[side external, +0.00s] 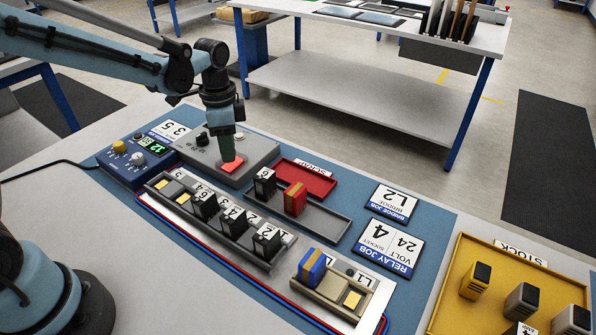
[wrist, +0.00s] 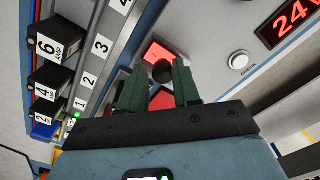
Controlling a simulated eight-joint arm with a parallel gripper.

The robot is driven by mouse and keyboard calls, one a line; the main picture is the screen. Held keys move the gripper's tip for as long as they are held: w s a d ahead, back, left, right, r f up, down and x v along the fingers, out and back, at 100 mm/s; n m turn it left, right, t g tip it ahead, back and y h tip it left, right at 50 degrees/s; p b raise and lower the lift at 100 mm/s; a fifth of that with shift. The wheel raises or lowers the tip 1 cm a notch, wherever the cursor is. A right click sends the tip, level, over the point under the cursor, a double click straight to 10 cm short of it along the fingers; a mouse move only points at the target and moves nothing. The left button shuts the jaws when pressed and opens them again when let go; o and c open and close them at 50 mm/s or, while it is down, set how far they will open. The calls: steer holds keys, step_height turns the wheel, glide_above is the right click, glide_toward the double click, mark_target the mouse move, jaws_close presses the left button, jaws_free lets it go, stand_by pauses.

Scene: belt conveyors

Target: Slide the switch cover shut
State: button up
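A grey switch box (side external: 207,144) stands on the blue mat, with a red square part (side external: 232,166) on its top near the front right. In the wrist view the red part (wrist: 158,51) shows around a round black knob (wrist: 162,72). I cannot tell whether the red is the sliding cover or the surface it covers. My gripper (side external: 228,158) points down at the red part. In the wrist view the green fingers of my gripper (wrist: 156,76) are apart, one on each side of the knob. Contact with it cannot be told.
A blue power unit (side external: 136,163) stands left of the box. A rail with fuse blocks (side external: 203,206) lies in front. A red scrap tray (side external: 302,179) and a grey tray (side external: 330,226) are to the right. A yellow stock tray (side external: 445,295) is at the far right.

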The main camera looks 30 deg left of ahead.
steer(key=o, duration=0.4)
steer(key=shift+c, duration=0.2)
step_height(320, 180, up, 12)
stand_by(0.5)
steer(key=shift+s, duration=0.15)
steer(key=s+d+f+n+t, duration=0.1)
steer(key=s+f+n+t, duration=0.3)
steer(key=s+n+t, duration=0.3)
steer(key=s+n, duration=0.2)
steer(key=s, duration=0.3)
steer(key=shift+d+f, duration=0.2)
steer(key=shift+d, duration=0.05)
